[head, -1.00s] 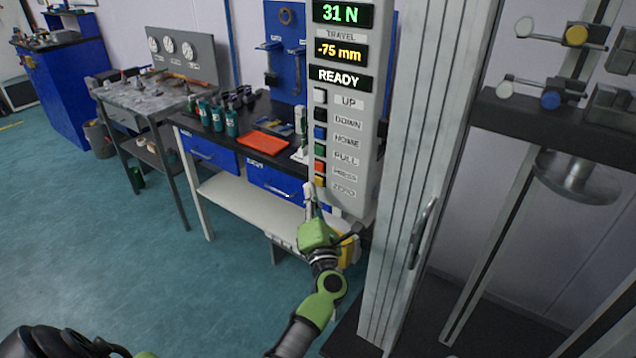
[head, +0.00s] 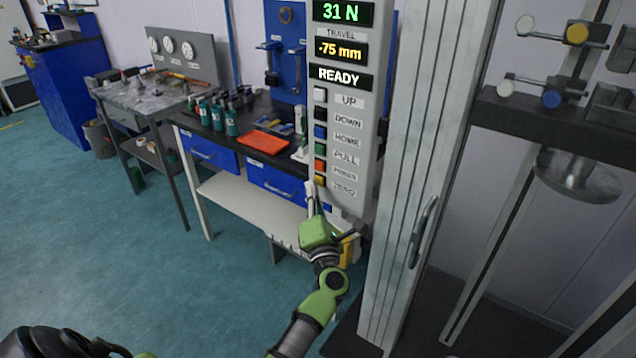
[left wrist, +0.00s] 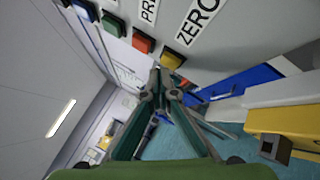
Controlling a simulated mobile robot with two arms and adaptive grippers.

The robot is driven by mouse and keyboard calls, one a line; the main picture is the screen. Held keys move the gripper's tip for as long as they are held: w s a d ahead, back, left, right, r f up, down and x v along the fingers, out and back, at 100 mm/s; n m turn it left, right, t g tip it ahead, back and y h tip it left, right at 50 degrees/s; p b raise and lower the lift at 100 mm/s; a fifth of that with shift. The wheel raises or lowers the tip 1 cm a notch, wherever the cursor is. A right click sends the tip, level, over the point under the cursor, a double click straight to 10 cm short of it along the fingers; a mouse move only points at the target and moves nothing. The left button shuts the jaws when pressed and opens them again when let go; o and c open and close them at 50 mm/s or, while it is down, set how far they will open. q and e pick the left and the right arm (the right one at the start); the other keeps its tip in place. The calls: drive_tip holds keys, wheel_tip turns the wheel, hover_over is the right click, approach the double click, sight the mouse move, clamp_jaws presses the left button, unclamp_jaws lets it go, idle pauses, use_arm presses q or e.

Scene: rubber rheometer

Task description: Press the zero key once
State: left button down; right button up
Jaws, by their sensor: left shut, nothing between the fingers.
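The zero key is a small yellow button (head: 320,181) at the bottom of the key column on the grey control panel (head: 349,205). In the left wrist view the yellow zero key (left wrist: 172,59) sits beside the ZERO label (left wrist: 198,20). My left gripper (head: 312,186) is shut and empty, with its tips just below the key in the head view. In the left wrist view its tips (left wrist: 158,80) lie a little below the key; I cannot tell whether they touch it. The display reads 31 N, -75 mm and READY (head: 339,76). My right gripper is not in view.
The red PRESS key (head: 320,165) is directly above the zero key, with green, blue, black and white keys higher up. The machine's grey column (head: 425,120) stands to the right.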

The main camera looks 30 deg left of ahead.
use_arm(q)
drive_tip(key=shift+w, duration=0.55)
idle(0.7)
drive_tip(key=shift+s, duration=0.85)
drive_tip(key=shift+s, duration=0.1)
drive_tip(key=shift+s+a+p, duration=0.2)
drive_tip(key=shift+s+p, duration=0.75)
drive_tip(key=shift+s, duration=1.45)
drive_tip(key=shift+d, duration=0.1)
